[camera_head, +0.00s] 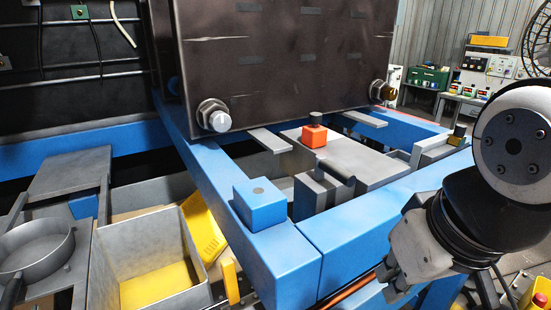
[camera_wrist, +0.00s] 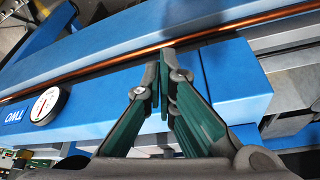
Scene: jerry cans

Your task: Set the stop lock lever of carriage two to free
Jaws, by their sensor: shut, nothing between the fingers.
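In the head view my gripper (camera_head: 388,282) is low at the right, beside the front blue beam (camera_head: 375,225). In the wrist view my gripper (camera_wrist: 161,62) is shut and empty. Its green-sided fingers meet at the tips, close to a copper-coloured rod (camera_wrist: 105,64) running along the blue beam (camera_wrist: 105,100). Whether the tips touch the rod I cannot tell. A round white dial (camera_wrist: 47,104) with a red pointer sits on the beam at left, beside the upside-down letters TWO. I cannot make out a stop lock lever for certain.
A dark carriage body (camera_head: 280,60) with large bolts stands behind the beams. An orange block (camera_head: 314,136) with a dark knob and a grey handle (camera_head: 335,172) sit inside the frame. A grey bin (camera_head: 140,240) is at lower left; a workbench is at the back right.

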